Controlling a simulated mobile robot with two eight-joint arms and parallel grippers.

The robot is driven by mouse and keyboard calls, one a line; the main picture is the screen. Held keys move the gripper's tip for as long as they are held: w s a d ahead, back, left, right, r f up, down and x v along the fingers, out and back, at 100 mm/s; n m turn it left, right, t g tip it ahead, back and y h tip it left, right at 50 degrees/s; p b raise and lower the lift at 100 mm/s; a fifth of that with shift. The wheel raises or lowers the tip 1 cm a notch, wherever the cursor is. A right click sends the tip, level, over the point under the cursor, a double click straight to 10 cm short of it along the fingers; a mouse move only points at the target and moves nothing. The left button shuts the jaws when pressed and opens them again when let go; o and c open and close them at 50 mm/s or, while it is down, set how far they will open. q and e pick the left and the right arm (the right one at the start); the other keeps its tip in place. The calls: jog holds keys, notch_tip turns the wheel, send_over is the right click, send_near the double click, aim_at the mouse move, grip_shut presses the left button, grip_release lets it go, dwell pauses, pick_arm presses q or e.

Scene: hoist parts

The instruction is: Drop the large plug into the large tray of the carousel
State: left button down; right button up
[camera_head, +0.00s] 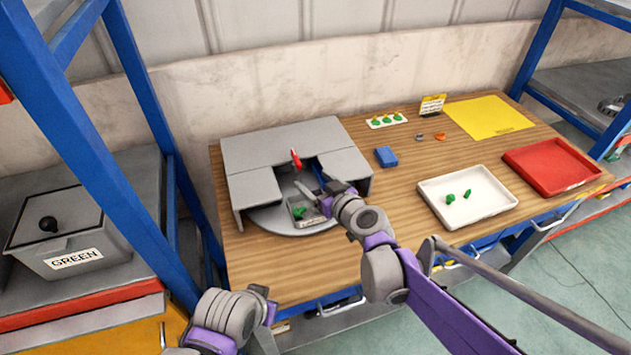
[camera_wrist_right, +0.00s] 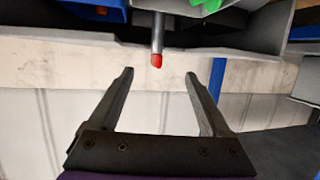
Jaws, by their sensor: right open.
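The carousel's round grey disc (camera_head: 262,222) shows under a grey housing (camera_head: 285,145) on the table. A small tray (camera_head: 312,222) at the disc's front holds a green piece (camera_head: 298,213); I cannot tell if it is the large plug. The green piece shows partly at the top of the wrist view (camera_wrist_right: 211,4). My right gripper (camera_head: 312,177) is over the carousel, behind that tray and near the red-tipped rod (camera_head: 295,158). In the wrist view its fingers are apart with nothing between them; the red tip (camera_wrist_right: 157,60) lies beyond them. My left gripper's fingers do not show.
A red tray (camera_head: 520,156), a yellow sheet (camera_head: 488,118), a blue block (camera_head: 386,157) and a small white holder with green pieces (camera_head: 386,121) are also on the table. Blue rack posts stand at the left.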

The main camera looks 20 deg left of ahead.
jog(key=shift+d, duration=0.1)
jog(key=v, duration=1)
jog(key=shift+s+d+r+p, duration=0.2)
jog(key=shift+s+p, duration=0.05)
jog(key=shift+p, duration=0.05)
jog(key=s+d+f+m+g+h, duration=0.2)
jog(key=s+d+f+m+h, duration=0.2)
jog(key=s+d, duration=0.6)
jog(key=s+d+f+m+g+h+p, duration=0.1)
jog(key=s+d+f+m+g+h, duration=0.2)
jog(key=s+d, duration=0.6)
jog(key=d+f+m+h, duration=0.2)
jog(key=d+f+h, duration=0.1)
jog(key=d, duration=0.3)
jog(key=shift+s+f, duration=0.2)
jog(key=shift+s, duration=0.2)
